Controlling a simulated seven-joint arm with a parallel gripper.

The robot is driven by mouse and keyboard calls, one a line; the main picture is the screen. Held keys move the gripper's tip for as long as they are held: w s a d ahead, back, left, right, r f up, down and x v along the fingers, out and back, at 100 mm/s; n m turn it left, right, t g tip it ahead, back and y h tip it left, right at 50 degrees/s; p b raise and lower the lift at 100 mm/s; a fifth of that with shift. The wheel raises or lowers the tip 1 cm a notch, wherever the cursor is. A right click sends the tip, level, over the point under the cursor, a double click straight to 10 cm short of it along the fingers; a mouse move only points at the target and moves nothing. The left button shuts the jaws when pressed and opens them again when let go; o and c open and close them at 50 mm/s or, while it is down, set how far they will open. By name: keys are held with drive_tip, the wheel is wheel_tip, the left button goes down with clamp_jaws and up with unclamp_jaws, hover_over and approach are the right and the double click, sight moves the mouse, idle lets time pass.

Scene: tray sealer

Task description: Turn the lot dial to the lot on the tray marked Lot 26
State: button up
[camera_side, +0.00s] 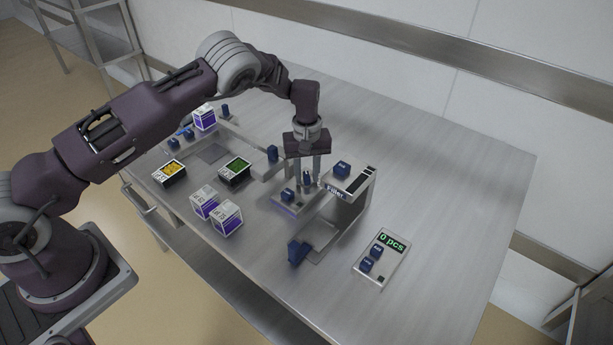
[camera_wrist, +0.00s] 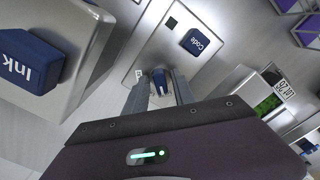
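The lot dial (camera_wrist: 160,80) is a small dark blue knob on a pale grey panel (camera_wrist: 150,48); it also shows in the side view (camera_side: 306,179). My gripper (camera_side: 309,182) points down over it, one finger on each side. In the wrist view my gripper (camera_wrist: 160,88) has its fingers apart around the knob, with what look like narrow gaps; the dial's setting is not readable. The tray with green contents (camera_side: 236,171) stands left of the panel. In the wrist view its white label (camera_wrist: 284,90) is upside down and seems to end in 26.
A blue Code button (camera_wrist: 196,40) is on the dial's panel. A blue Ink button (camera_wrist: 28,62) tops the taller printer housing (camera_side: 357,183) beside it. A tray with yellow contents (camera_side: 172,170), white-purple boxes (camera_side: 227,217) and a counter reading 0 pcs (camera_side: 382,257) stand around. The table's right side is clear.

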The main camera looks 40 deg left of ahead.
drive_tip(key=shift+r, duration=3.5)
drive_tip(key=s+r+m+t+h, duration=0.1)
drive_tip(key=s+r+m, duration=0.1)
drive_tip(key=s+r, duration=0.8)
drive_tip(key=s+r+m+t+h, duration=0.1)
drive_tip(key=s+r, duration=0.3)
drive_tip(key=r, duration=1.1)
drive_tip(key=s+r+m+t+y, duration=0.2)
drive_tip(key=s+m, duration=0.4)
drive_tip(key=s, duration=1.8)
drive_tip(key=shift+d+m+t, duration=0.4)
drive_tip(key=shift+t, duration=0.4)
drive_tip(key=shift+r, duration=0.15)
drive_tip(key=shift+c, duration=0.4)
